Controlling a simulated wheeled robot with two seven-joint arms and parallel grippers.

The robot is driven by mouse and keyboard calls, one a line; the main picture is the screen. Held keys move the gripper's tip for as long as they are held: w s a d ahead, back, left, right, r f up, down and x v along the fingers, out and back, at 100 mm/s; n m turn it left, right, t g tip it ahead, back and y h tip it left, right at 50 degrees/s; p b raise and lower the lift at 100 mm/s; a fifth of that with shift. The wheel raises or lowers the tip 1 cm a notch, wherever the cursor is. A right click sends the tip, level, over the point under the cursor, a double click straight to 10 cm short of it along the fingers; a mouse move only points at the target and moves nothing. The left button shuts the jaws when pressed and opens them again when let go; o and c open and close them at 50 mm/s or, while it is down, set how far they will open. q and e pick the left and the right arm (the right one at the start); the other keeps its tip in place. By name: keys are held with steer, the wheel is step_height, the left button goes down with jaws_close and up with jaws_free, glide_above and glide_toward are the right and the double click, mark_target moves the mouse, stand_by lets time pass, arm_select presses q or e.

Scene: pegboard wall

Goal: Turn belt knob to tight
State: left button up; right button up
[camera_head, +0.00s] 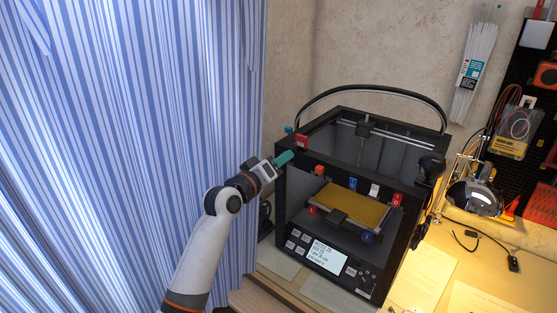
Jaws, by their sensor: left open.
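A black open-frame 3D printer (360,160) stands on the bench with a yellow bed (352,207) inside. Small coloured parts sit on it: a red one (302,142) at the top left corner, an orange one (319,170), a blue one (352,184), a white one (374,189) and a red one (397,200) along the front top bar. A round dark blue knob (367,237) is low at the front right. I cannot tell which is the belt knob. My left gripper (285,159), with teal fingertips, is open by the printer's upper left front corner, below the red part. My right gripper is out of view.
A display panel (325,256) with buttons is on the printer's front base. A striped curtain (130,120) hangs at the left. A dark tool (473,197), cables and papers lie on the bench at right, before the pegboard (508,85). Space before the printer is open.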

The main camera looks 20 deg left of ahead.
arm_select(q)
steer(key=shift+d, duration=0.1)
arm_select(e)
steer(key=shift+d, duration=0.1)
arm_select(q)
jaws_close()
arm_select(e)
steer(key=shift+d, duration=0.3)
arm_select(q)
steer(key=shift+m, duration=0.4)
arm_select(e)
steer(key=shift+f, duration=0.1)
arm_select(q)
steer(key=shift+w+m+h+p, duration=0.1)
steer(key=shift+m+h+p, duration=0.35)
steer(key=shift+m, duration=5.5)
steer(key=shift+m+h+p, duration=0.1)
steer(key=shift+m+p, duration=0.65)
steer(key=shift+m, duration=5.2)
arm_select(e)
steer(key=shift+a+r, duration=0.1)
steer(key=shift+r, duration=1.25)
